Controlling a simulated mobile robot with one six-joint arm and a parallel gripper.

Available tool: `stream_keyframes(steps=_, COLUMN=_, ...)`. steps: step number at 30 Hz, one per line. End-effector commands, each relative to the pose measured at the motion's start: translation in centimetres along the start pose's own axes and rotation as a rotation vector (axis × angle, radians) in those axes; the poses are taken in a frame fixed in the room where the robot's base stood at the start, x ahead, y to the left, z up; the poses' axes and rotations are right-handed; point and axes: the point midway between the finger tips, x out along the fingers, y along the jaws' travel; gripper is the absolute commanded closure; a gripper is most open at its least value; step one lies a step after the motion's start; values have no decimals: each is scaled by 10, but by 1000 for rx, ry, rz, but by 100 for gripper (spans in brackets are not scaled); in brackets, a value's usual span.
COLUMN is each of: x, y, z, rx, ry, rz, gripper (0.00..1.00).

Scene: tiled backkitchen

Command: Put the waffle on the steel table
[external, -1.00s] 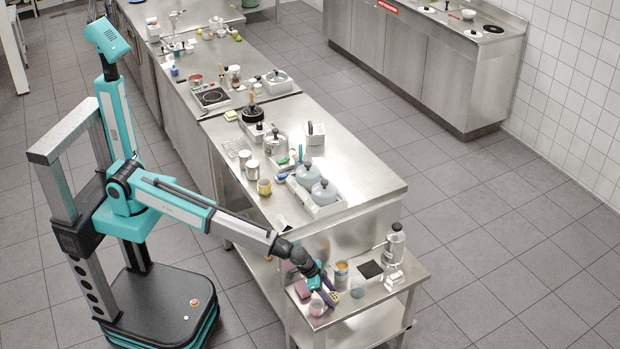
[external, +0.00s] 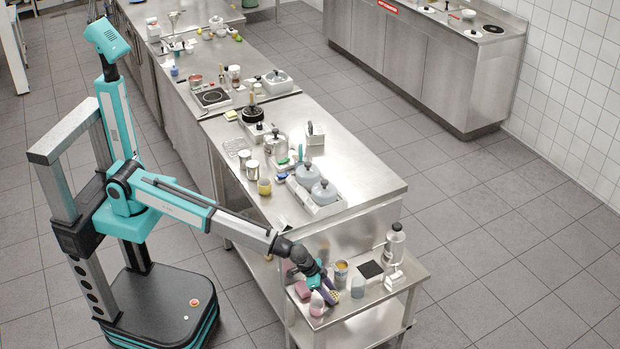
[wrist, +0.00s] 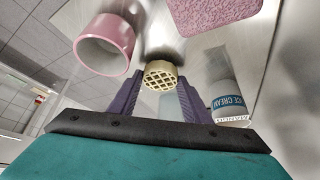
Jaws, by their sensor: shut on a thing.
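The waffle (wrist: 160,76) is a small round yellow piece with a grid pattern. It sits between the purple fingertips of my gripper (wrist: 159,80) in the wrist view, and the gripper is shut on it. In the external view my gripper (external: 328,293) is low over the small steel table (external: 408,270), near its front left part. Whether the waffle touches the tabletop is hard to tell.
A pink cup (wrist: 104,45) and a pink sponge-like block (wrist: 215,15) are close to the gripper. An ice cream tub (wrist: 228,100) is at right. A larger steel counter (external: 365,175) adjoins, with pots.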

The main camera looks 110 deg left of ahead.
Motion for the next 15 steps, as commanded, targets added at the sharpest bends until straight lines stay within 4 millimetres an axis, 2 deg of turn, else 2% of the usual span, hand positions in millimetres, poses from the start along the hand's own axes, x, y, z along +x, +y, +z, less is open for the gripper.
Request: stream_keyframes(steps=15, x=-54, y=0, z=-32, rx=0, ry=2, rz=0, gripper=82)
